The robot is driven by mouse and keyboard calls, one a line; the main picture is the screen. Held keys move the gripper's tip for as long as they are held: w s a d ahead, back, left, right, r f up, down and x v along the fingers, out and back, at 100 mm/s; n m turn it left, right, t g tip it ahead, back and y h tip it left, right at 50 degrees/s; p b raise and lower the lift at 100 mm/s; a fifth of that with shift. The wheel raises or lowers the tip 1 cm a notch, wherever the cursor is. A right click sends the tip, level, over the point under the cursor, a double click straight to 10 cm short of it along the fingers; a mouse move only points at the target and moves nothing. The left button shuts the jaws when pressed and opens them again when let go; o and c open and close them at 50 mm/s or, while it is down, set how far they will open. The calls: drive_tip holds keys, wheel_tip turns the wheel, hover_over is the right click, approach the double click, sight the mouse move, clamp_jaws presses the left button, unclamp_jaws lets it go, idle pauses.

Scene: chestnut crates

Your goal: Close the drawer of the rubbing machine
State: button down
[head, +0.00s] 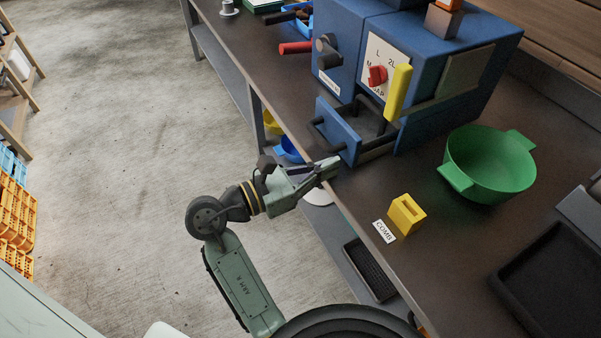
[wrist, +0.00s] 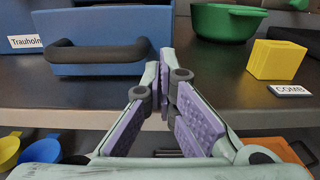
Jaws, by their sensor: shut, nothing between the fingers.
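The blue rubbing machine (head: 350,50) stands on the dark bench, with a red knob and a yellow lever on its front. Its blue drawer (head: 340,130) is pulled out toward the bench's front edge, and its dark inside shows from above. In the wrist view the blue drawer front (wrist: 110,22) with its black bar handle (wrist: 98,53) fills the upper left. My gripper (head: 335,166) is shut and empty, just in front of the drawer near the bench edge. In the wrist view its fingertips (wrist: 160,68) lie right of the handle, apparently not touching it.
A green bowl (head: 490,165) and a yellow block (head: 406,214) beside a COMB label (head: 384,231) stand right of the drawer. A black tray (head: 555,290) lies further right. Blue and yellow bowls sit below the bench. The floor at left is clear.

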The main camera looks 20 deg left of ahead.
sight(349, 157)
drive_tip(key=shift+x, duration=1.25)
drive_tip(key=shift+w+d+r+p, duration=0.15)
drive_tip(key=shift+w+p, duration=0.05)
drive_tip(key=shift+p, duration=0.15)
drive_tip(key=p+x, duration=0.2)
drive_tip(key=x, duration=0.2)
drive_tip(key=shift+w+d, duration=0.15)
drive_tip(key=shift+w, duration=0.05)
drive_tip(key=shift+p, duration=0.4)
